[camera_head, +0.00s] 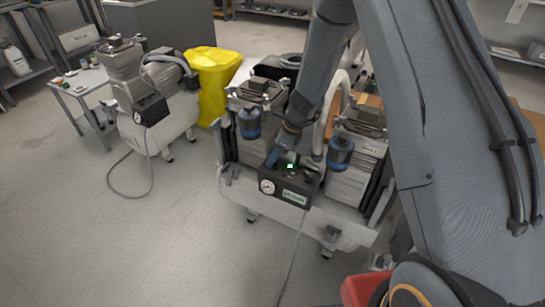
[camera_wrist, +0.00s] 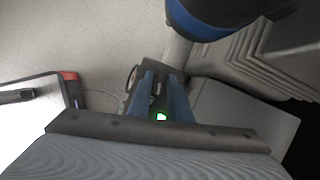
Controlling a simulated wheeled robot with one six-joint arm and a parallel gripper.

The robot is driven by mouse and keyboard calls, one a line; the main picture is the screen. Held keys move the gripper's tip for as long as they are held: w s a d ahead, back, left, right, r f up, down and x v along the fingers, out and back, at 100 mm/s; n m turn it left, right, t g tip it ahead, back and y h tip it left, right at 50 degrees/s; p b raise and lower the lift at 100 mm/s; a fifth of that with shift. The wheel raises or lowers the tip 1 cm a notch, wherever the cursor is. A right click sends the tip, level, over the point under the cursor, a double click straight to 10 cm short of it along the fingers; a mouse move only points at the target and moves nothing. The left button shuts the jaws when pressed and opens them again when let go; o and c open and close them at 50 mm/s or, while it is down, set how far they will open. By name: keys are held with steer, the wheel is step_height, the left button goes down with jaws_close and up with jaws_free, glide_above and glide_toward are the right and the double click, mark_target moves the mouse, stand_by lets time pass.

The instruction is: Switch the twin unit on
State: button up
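The twin unit (camera_head: 260,205) stands in the middle of the head view, a white compressor with two ribbed pump blocks and blue-banded filters. Its black control box (camera_head: 286,188) is on the front, with a round gauge and a small green light (camera_head: 290,166) glowing on top. The green light also shows in the wrist view (camera_wrist: 161,117), between the fingers. My gripper (camera_head: 275,158) points down at the top of the box, close to the light. Its blue fingers (camera_wrist: 163,88) stand apart with a gap between them. Whether they touch the box I cannot tell.
A smaller compressor (camera_head: 160,132) with its own gauge box stands to the left. A yellow bin (camera_head: 214,78) is behind it and a small white table (camera_head: 76,92) beside it. A blue-banded filter (camera_wrist: 205,18) is close above the fingers in the wrist view. The floor in front is clear except for cables.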

mark_target(279, 169)
jaws_close()
steer(key=shift+s+m+t, duration=0.1)
steer(key=shift+m+t, duration=0.5)
steer(key=shift+m, duration=1)
steer(key=shift+h, duration=0.3)
steer(key=shift+o, duration=1.9)
jaws_free()
steer(key=p+v, duration=0.2)
steer(key=v, duration=0.5)
steer(key=shift+r, duration=0.35)
